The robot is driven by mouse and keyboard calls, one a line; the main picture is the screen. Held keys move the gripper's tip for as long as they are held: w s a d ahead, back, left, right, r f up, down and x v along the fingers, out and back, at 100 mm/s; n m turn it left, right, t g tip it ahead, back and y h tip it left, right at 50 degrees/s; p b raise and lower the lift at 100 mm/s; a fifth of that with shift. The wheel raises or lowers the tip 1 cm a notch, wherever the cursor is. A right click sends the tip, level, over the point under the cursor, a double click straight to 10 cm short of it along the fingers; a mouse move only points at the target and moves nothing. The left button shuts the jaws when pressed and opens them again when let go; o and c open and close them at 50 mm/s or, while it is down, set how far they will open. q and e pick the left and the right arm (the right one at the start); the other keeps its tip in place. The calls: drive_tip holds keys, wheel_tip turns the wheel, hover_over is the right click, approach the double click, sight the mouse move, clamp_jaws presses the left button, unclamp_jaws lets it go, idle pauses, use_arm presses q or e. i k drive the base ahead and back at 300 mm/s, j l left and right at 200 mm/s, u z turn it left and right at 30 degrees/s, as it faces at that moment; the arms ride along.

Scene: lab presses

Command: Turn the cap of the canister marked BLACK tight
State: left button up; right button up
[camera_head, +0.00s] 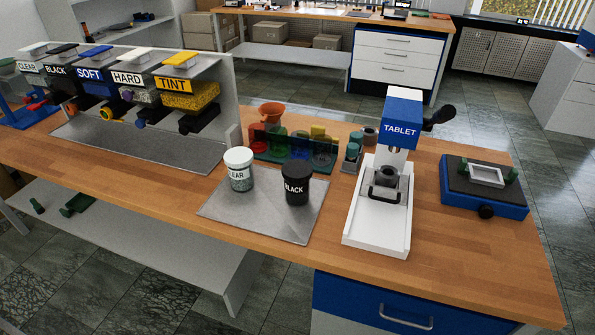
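The canister marked BLACK (296,190) stands upright on a grey metal mat (262,222) on the wooden bench. Its body is black with white lettering, and a dark cap (297,168) sits on top; whether the cap is tight cannot be told. A canister marked CLEAR (240,178) stands to its left on the same mat, with a white cap (239,156) on it. Neither of my grippers shows in the head view.
A white and blue TABLET press (378,218) stands right of the mat. Behind the mat is a green tray (262,157) with coloured items and an orange funnel (272,113). Labelled dispensers (190,95) hang at the left. The bench front edge is clear.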

sight(296, 195)
drive_tip(key=i+j, duration=0.15)
drive_tip(key=j, duration=0.2)
drive_tip(key=i+j, duration=0.1)
drive_tip(key=j, duration=0.2)
drive_tip(key=i+j, duration=0.15)
drive_tip(key=j, duration=0.2)
drive_tip(key=i+j, duration=0.1)
drive_tip(key=j, duration=0.25)
drive_tip(key=i+j+z, duration=0.15)
drive_tip(key=j+z, duration=0.1)
drive_tip(key=z, duration=0.95)
